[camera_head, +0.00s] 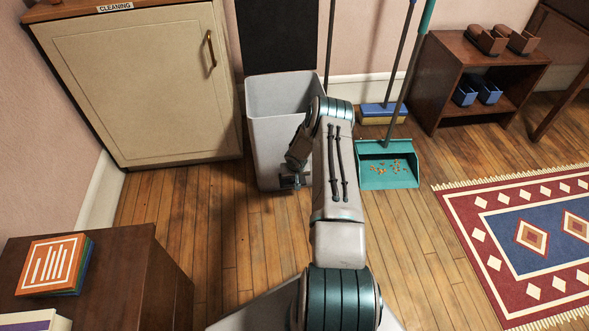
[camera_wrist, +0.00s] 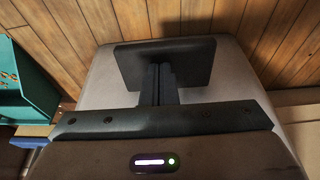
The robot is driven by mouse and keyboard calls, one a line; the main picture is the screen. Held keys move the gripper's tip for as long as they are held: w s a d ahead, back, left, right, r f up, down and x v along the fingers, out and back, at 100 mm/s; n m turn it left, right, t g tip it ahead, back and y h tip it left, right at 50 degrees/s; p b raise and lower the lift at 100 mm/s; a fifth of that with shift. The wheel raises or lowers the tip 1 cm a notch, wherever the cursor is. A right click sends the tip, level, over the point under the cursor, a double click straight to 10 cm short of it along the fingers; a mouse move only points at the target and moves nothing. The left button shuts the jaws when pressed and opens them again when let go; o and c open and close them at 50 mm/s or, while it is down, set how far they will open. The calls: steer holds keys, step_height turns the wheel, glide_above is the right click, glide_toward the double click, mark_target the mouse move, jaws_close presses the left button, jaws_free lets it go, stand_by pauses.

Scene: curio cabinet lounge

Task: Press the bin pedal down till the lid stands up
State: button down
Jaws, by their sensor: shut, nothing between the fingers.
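The pale grey bin (camera_head: 268,125) stands on the floor beside the cabinet, its top open. Its dark lid (camera_head: 277,35) stands upright at the back. In the wrist view the dark pedal plate (camera_wrist: 190,62) lies low at the bin's front (camera_wrist: 98,88). My gripper (camera_wrist: 157,78) is shut and empty, with its fingertips over the pedal; they appear to touch it. In the head view my gripper (camera_head: 291,181) is low at the bin's front, and my arm covers part of the bin. The pedal cannot be made out clearly there.
A cream cleaning cabinet (camera_head: 140,85) stands left of the bin. A teal dustpan (camera_head: 388,174) with crumbs and long handles stand to the right. A shoe shelf (camera_head: 485,75) and patterned rug (camera_head: 520,240) lie farther right. A brown table (camera_head: 110,275) is at lower left.

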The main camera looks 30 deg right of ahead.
steer(key=s+a+p+v, duration=0.1)
steer(key=p+v, duration=0.2)
steer(key=v, duration=0.7)
steer(key=shift+s+a, duration=0.25)
steer(key=s+a+r+h+p, duration=0.15)
steer(key=r+p, duration=0.35)
steer(key=r, duration=1)
steer(key=s+a+r+n+p, duration=0.1)
steer(key=a+r+p, duration=0.3)
steer(key=r, duration=1.1)
steer(key=s+a+r+p, duration=0.15)
steer(key=r+p, duration=0.45)
steer(key=r, duration=0.9)
steer(key=s+a+r+n+y+p, duration=0.1)
steer(key=s+a+r+p, duration=0.4)
steer(key=s+r, duration=0.3)
steer(key=s+a+r+n+p, duration=0.1)
steer(key=s+a+r+p, duration=0.4)
steer(key=s+r, duration=0.3)
steer(key=s+a+r+n+y+p, duration=0.1)
steer(key=s+a+r+p, duration=0.4)
steer(key=r, duration=1)
steer(key=s, duration=0.3)
steer(key=shift+s+y, duration=0.2)
steer(key=shift+y, duration=0.15)
